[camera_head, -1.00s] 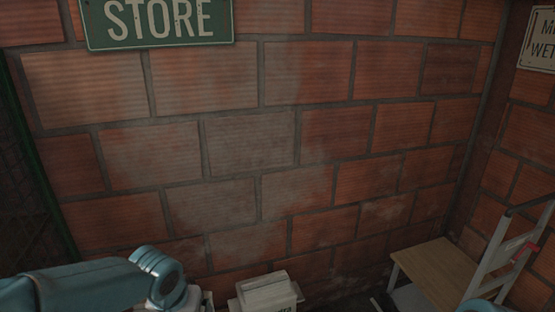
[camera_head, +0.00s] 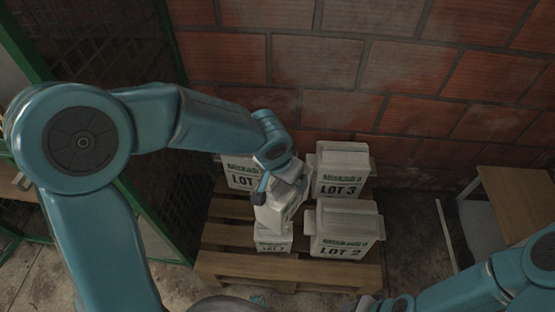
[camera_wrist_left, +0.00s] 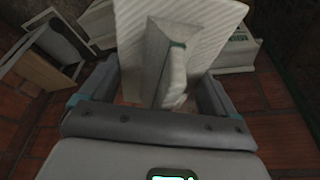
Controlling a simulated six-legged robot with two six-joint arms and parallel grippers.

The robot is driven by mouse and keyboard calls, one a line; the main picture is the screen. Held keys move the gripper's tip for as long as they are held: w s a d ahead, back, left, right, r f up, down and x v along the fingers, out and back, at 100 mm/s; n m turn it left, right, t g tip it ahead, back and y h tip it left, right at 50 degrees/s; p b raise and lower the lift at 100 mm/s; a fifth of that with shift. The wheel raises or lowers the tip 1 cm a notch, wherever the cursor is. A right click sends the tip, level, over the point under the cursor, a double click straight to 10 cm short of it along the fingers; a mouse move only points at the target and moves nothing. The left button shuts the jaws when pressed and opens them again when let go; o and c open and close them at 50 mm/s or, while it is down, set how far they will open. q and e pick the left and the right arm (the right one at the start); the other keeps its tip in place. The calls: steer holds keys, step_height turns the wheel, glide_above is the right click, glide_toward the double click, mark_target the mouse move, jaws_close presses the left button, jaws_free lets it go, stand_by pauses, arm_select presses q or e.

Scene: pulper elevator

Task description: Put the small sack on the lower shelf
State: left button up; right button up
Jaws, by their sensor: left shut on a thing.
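A small pale sack (camera_head: 277,214) hangs from my left gripper (camera_head: 287,182) above the pallet, a little tilted. In the left wrist view, the sack (camera_wrist_left: 205,18) is white and ribbed, with a green tie near its gathered neck between my fingers. My left gripper is shut on it. I cannot make out the lower shelf for certain.
A wooden pallet (camera_head: 225,265) bears several white lot sacks, including LOT 3 (camera_head: 340,172) and LOT 2 (camera_head: 345,232). A wooden-topped stand (camera_head: 520,200) is at the right. A green-framed mesh (camera_head: 150,140) stands at the left, close to my left arm. A brick wall (camera_head: 400,80) closes off the back.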

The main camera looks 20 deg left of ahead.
arm_select(q)
steer(key=s+d+r+m+h, duration=0.15)
steer(key=d+m, duration=0.35)
steer(key=d, duration=0.5)
arm_select(e)
steer(key=shift+o, duration=0.6)
steer(key=w+n, duration=0.4)
steer(key=w, duration=0.9)
steer(key=w+r+n+g+y, duration=0.25)
steer(key=w+r+n, duration=0.35)
steer(key=w, duration=0.4)
steer(key=w+a+r+n+g+y, duration=0.2)
steer(key=r+n+y, duration=0.1)
steer(key=r+n, duration=0.65)
steer(key=w+a+r+n+g+y, duration=0.15)
steer(key=r+n, duration=0.45)
steer(key=r, duration=0.7)
arm_select(q)
steer(key=w+d+f+m+g, duration=0.1)
steer(key=w+d+f+m, duration=0.2)
steer(key=w+m, duration=0.1)
steer(key=shift+d+f+m+g+h, duration=0.3)
steer(key=shift+f+m+g+h, duration=0.1)
steer(key=shift+m, duration=0.2)
arm_select(e)
steer(key=s+a+f+g, duration=0.1)
steer(key=s+a+f, duration=0.3)
steer(key=a, duration=0.5)
steer(key=shift+s+y, duration=0.3)
steer(key=shift+s, duration=0.7)
